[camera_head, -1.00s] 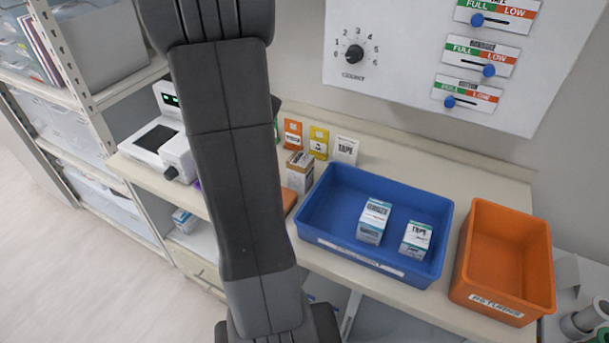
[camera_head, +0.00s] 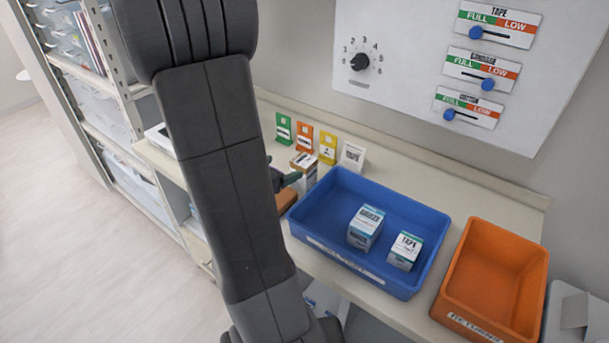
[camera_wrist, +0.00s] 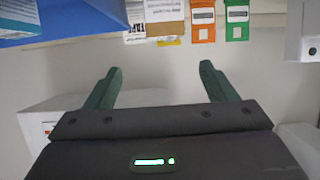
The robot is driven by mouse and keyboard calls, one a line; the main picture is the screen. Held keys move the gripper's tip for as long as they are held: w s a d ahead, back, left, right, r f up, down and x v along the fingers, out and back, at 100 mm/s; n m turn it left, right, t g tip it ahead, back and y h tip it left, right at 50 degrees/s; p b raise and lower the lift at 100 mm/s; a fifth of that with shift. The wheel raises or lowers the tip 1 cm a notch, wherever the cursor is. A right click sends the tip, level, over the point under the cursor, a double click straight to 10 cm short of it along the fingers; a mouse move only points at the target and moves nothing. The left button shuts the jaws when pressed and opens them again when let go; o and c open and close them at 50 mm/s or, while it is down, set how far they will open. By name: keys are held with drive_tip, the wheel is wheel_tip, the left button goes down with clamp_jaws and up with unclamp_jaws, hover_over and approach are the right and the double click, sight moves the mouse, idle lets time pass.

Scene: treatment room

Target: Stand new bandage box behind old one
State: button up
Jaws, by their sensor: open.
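A white box with a blue band (camera_head: 365,228), its lettering too small to read surely, stands in the blue tray (camera_head: 421,287). A white box marked TAPE (camera_head: 404,251) stands beside it. A brown-and-white box (camera_head: 305,166) stands on the counter left of the tray, before the label cards; its brown side seems to show in the wrist view (camera_wrist: 165,29). My gripper (camera_wrist: 158,70) has its green fingers spread, with nothing between them. In the head view a dark green finger (camera_head: 290,179) shows close to the brown-and-white box; my arm hides the rest.
An orange bin (camera_head: 459,318) stands right of the tray. A panel with sliders (camera_head: 430,60) is on the wall. A shelf rack stands at left.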

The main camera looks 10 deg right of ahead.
sight(303, 160)
drive_tip(key=x, duration=0.7)
drive_tip(key=shift+w+f, duration=0.1)
drive_tip(key=shift+a+f+x, duration=0.1)
drive_tip(key=shift+x, duration=0.85)
drive_tip(key=shift+a+f+x, duration=0.1)
drive_tip(key=shift+x, duration=0.8)
drive_tip(key=shift+a+f+x, duration=0.1)
drive_tip(key=shift+a+x, duration=0.05)
drive_tip(key=shift+x, duration=0.8)
drive_tip(key=shift+w, duration=0.15)
drive_tip(key=c, duration=1.2)
